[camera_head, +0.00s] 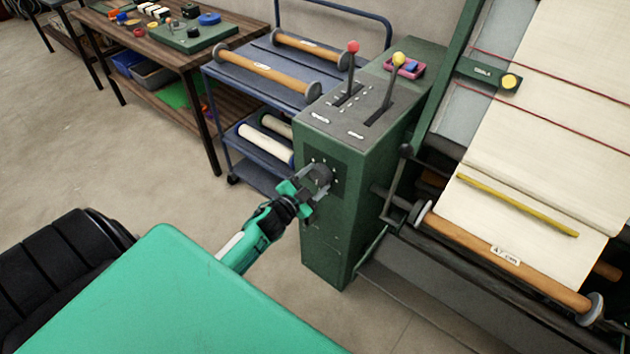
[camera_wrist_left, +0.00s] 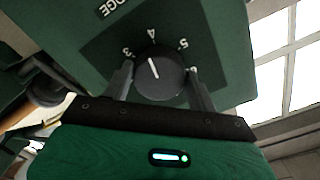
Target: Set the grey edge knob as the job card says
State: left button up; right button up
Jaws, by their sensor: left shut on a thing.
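The grey edge knob (camera_wrist_left: 160,80) sits on a dark dial plate on the side of a green control box. A label ending in "DGE" (camera_wrist_left: 121,7) is beside it. The digits 3, 4, 5 and 6 show around the knob. Its white pointer line lies between 3 and 4, nearer 4. My left gripper (camera_wrist_left: 162,88) is shut on the knob, one finger on each side. In the head view my left gripper (camera_head: 307,187) reaches the box's front face, partly covering the knob (camera_head: 320,174). My right gripper is out of view. I cannot make out a job card.
The green control box (camera_head: 322,245) has a red-topped lever (camera_head: 352,47) and a yellow-topped lever (camera_head: 398,59) on top. To its right is a cloth machine with a wooden roller (camera_head: 480,250). A blue cart (camera_head: 262,87) and a workbench stand behind left.

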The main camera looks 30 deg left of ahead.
pick_arm(q)
jog(key=shift+m, duration=0.7)
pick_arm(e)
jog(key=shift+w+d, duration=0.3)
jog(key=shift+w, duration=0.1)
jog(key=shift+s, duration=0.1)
pick_arm(q)
jog(key=o, duration=1)
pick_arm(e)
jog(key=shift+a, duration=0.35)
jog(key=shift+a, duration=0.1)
pick_arm(q)
jog(key=shift+s, duration=0.1)
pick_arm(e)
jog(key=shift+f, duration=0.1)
